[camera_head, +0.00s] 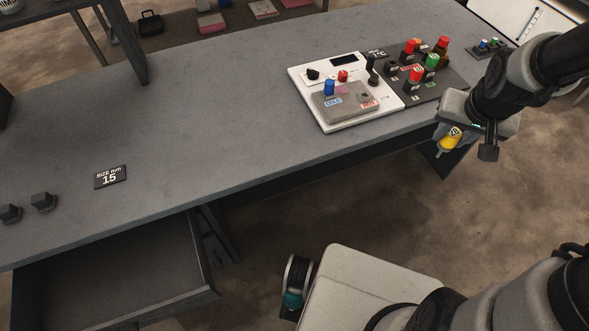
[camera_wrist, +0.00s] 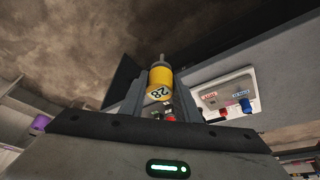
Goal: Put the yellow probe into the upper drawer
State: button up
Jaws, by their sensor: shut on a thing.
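My gripper (camera_head: 461,138) is at the right in the camera_head view, beyond the table's front edge. It is shut on the yellow probe (camera_head: 448,142), whose narrow tip points down and slightly left. The wrist view shows the yellow probe (camera_wrist: 160,80) between my two fingers, marked 28, with a thin grey tip. An open, dark drawer (camera_head: 205,292) extends from under the left part of the table. Its visible inside looks empty. The probe is far to the right of it. I cannot tell whether another drawer lies below.
The grey table (camera_head: 215,130) has a wide clear middle. A white panel (camera_head: 310,85) with knobs and a dark board (camera_head: 432,92) with red and green parts stand at its right. A sign reading 15 (camera_head: 110,177) and two dark knobs (camera_head: 43,201) lie at the left.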

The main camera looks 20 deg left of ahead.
aim_at(113, 275)
jog(key=u, duration=1.45)
jog(key=j+u, duration=0.55)
jog(key=j, duration=0.15)
jog(key=i+j, duration=0.1)
jog(key=j, duration=1.2)
jog(key=i+j, duration=0.15)
jog(key=j, duration=0.5)
